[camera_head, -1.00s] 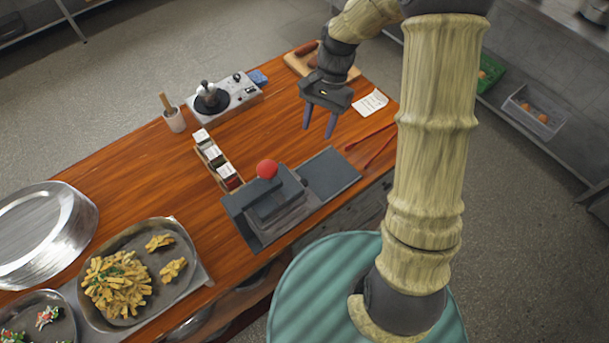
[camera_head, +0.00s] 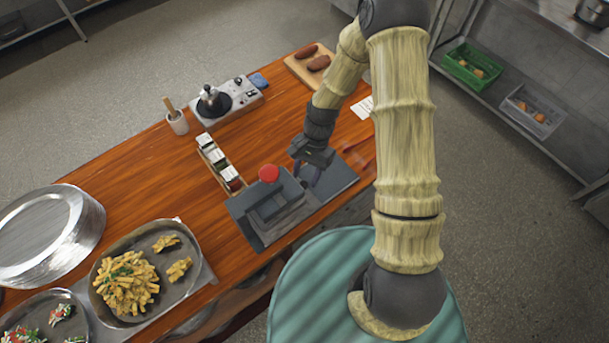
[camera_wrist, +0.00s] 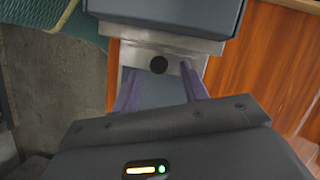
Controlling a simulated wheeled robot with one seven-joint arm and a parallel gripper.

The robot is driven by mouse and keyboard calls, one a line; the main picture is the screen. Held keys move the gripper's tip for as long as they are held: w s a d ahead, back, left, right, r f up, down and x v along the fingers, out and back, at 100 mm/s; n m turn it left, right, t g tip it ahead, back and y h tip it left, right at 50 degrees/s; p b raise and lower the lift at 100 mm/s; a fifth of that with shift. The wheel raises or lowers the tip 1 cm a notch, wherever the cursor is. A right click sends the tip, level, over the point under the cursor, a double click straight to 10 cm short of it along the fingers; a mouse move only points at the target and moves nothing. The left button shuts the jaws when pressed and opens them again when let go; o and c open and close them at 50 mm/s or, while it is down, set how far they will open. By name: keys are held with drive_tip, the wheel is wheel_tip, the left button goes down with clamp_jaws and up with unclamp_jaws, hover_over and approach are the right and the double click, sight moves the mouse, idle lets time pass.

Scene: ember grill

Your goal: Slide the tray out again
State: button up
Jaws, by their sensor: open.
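The dark grey grill (camera_head: 262,212) with a red ball knob (camera_head: 269,173) on top sits near the wooden counter's front edge. In the wrist view, its grey housing (camera_wrist: 165,12) is at the top. Below it is a metal front, which I take for the tray (camera_wrist: 137,55), with a round black knob (camera_wrist: 158,65). My gripper (camera_head: 309,180) is low at the grill's right end, over a flat dark slab (camera_head: 338,183). In the wrist view its two purple fingers (camera_wrist: 160,88) are apart, one on each side below the knob, with nothing between them gripped. How far in the tray sits is hard to tell.
A spice rack (camera_head: 217,160) stands close behind the grill. A burner unit (camera_head: 225,103), a utensil cup (camera_head: 177,122) and a cutting board (camera_head: 302,70) with sausages are farther back. A pan of fries (camera_head: 175,232) lies to the left.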

drive_tip(key=shift+x, duration=0.85)
drive_tip(key=shift+s+a+f, duration=0.1)
drive_tip(key=shift+s, duration=0.05)
drive_tip(key=shift+s, duration=0.1)
clamp_jaws()
